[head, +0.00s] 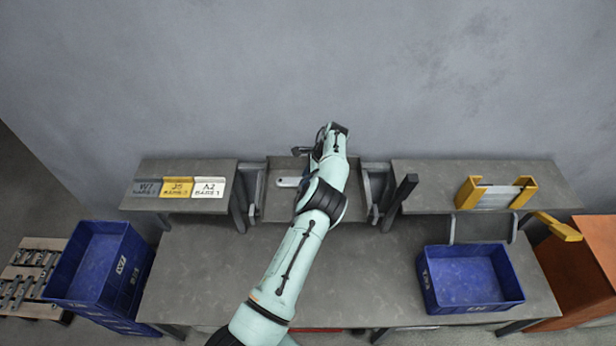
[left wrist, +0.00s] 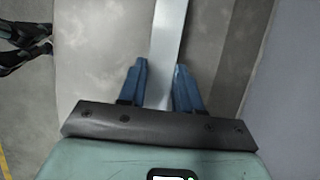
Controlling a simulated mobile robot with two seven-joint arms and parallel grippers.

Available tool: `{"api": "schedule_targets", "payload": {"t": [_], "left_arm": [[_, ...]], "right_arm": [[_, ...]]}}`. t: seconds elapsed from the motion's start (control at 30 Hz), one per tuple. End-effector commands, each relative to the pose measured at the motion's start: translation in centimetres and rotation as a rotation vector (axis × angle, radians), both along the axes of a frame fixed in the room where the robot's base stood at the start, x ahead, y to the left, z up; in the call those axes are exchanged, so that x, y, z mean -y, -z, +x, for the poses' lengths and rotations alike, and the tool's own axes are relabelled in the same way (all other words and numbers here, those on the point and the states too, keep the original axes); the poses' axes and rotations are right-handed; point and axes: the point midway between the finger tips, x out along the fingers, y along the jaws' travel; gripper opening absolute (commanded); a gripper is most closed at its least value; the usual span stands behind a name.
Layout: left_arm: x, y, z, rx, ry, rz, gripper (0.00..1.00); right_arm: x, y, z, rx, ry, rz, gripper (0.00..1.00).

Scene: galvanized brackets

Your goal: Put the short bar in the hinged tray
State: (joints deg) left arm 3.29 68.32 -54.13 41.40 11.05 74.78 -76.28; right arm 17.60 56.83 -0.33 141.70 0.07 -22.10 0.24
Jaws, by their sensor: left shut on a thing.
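The hinged tray (head: 268,208) is the grey shallow tray between the two raised shelves at the back middle of the bench. A pale bar (head: 288,182) with a rounded end shows left of my left arm, over the tray; the arm hides the rest. My left gripper (head: 317,152) is at the tray, mostly hidden by its own wrist. In the left wrist view, its blue fingers (left wrist: 160,88) are shut on a pale flat bar (left wrist: 168,35), which runs out past the top edge. I cannot tell whether the bar touches the tray floor.
Three labelled plates (head: 177,188) lie on the left shelf. A yellow-ended bracket (head: 496,193) stands on the right shelf. A blue bin (head: 470,280) stands on the bench at right, and blue crates (head: 98,268) stand at left. The bench middle left of my arm is clear.

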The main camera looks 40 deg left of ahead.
Motion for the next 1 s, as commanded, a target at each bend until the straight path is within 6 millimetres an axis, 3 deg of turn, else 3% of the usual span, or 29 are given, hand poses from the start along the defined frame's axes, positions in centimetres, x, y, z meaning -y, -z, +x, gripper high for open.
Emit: {"api": "schedule_targets", "payload": {"t": [0.37, 0.4, 0.47, 0.8, 1.0], "left_arm": [[0.0, 0.9, 0.0, 0.002, 0.0, 0.001, 0.0], [0.0, 0.9, 0.0, 0.002, -0.001, 0.0, 0.4], [0.0, 0.9, 0.0, 0.002, -0.001, 0.0, 0.59], [0.0, 0.6, 0.0, 0.001, 0.0, 0.001, 0.59], [0.5, -2.0, 0.1, 0.006, -0.002, -0.002, 0.59]], "right_arm": [[0.0, 0.0, 0.0, 0.0, 0.0, 0.0, 0.43], [0.0, 0.0, 0.0, 0.0, 0.0, 0.0, 0.43], [0.0, 0.0, 0.0, 0.0, 0.0, 0.0, 0.43], [0.0, 0.0, 0.0, 0.0, 0.0, 0.0, 0.43], [0.0, 0.0, 0.0, 0.0, 0.0, 0.0, 0.43]]}}
